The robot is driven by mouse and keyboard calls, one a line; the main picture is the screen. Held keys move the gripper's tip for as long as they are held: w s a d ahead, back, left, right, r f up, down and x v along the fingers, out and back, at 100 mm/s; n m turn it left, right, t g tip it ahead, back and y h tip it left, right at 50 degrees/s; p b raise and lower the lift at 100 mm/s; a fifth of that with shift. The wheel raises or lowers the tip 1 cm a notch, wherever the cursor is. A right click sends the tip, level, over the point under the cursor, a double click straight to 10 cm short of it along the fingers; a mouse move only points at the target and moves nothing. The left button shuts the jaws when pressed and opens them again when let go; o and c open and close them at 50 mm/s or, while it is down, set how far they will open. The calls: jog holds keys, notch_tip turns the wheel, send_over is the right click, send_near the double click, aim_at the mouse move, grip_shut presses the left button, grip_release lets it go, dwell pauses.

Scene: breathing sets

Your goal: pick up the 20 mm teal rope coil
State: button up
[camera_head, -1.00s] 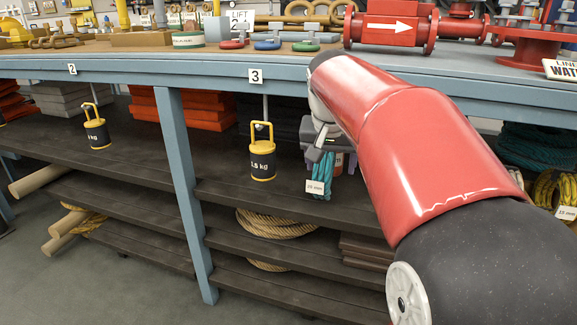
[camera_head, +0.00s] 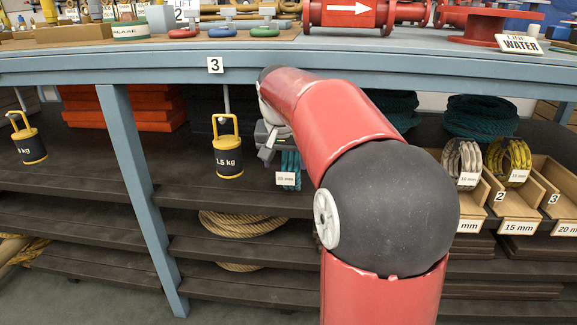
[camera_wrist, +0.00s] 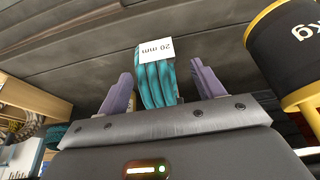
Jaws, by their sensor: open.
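The teal rope coil (camera_wrist: 157,88) with a white "20 mm" tag stands between the two purple fingers of my gripper (camera_wrist: 160,69) in the wrist view. The fingers are open, with a visible gap on both sides of the coil. In the head view the coil (camera_head: 291,163) shows in part beside my red arm, its tag at its lower end, above the dark shelf. My gripper (camera_head: 268,143) is partly hidden there by the arm. The head view does not show clearly what the coil rests on.
A black and yellow weight (camera_head: 228,158) hangs close left of the coil; it is also near at the right in the wrist view (camera_wrist: 290,45). Labelled wooden bins (camera_head: 518,226) with white and yellow coils stand right. Larger dark teal coils (camera_head: 480,117) lie behind. The blue bench edge (camera_head: 400,67) runs above.

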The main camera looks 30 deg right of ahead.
jog(key=b, duration=0.1)
send_over(286, 191)
notch_tip(286, 191, down, 5)
jog(key=shift+r, duration=0.1)
jog(key=c, duration=1.2)
jog(key=shift+c, duration=0.5)
jog(key=shift+r, duration=0.2)
